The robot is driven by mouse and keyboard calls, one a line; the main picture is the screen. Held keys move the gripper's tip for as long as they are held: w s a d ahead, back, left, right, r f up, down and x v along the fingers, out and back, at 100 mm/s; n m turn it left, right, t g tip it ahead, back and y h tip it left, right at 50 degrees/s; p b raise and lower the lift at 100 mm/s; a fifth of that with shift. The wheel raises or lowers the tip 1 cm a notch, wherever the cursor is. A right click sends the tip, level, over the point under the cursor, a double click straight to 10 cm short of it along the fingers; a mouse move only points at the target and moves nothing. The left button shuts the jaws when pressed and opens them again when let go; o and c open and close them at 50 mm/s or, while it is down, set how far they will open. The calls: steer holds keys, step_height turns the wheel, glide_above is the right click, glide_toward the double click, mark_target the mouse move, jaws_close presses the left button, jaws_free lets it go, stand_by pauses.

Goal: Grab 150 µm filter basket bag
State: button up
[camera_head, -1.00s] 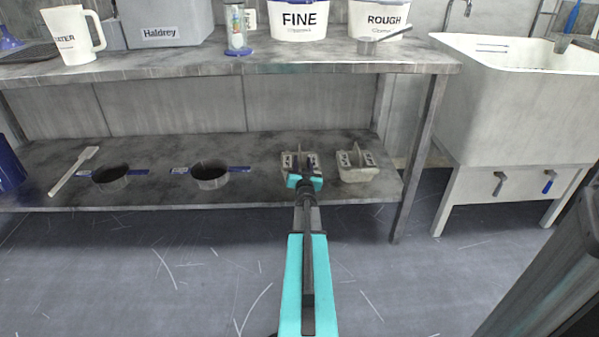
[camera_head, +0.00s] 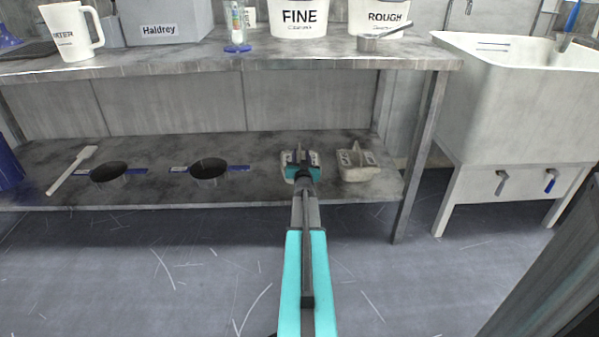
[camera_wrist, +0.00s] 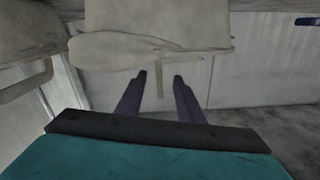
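Two beige filter basket bags sit on the lower shelf in the head view: a left one (camera_head: 286,160) and a right one (camera_head: 357,170). Their small dark labels are too blurred to read. My gripper (camera_head: 301,160) is at the left bag and hides much of its middle. In the wrist view my gripper's dark fingers (camera_wrist: 160,82) stand apart, open. A thin upright beige piece of the near bag (camera_wrist: 150,45) shows between the fingertips, with gaps on both sides. The other bag (camera_wrist: 25,45) shows at the left of the wrist view.
Two round dark pans (camera_head: 110,173) (camera_head: 209,172) with blue handles and a pale paddle (camera_head: 73,170) lie further left on the lower shelf (camera_head: 250,190). The upper bench edge (camera_head: 240,66) overhangs it. A table leg (camera_head: 418,155) and a white sink (camera_head: 510,100) stand right.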

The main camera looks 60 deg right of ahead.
steer(key=shift+b+x, duration=0.35)
steer(key=shift+x, duration=0.9)
steer(key=shift+c, duration=0.3)
jaws_close()
stand_by(0.6)
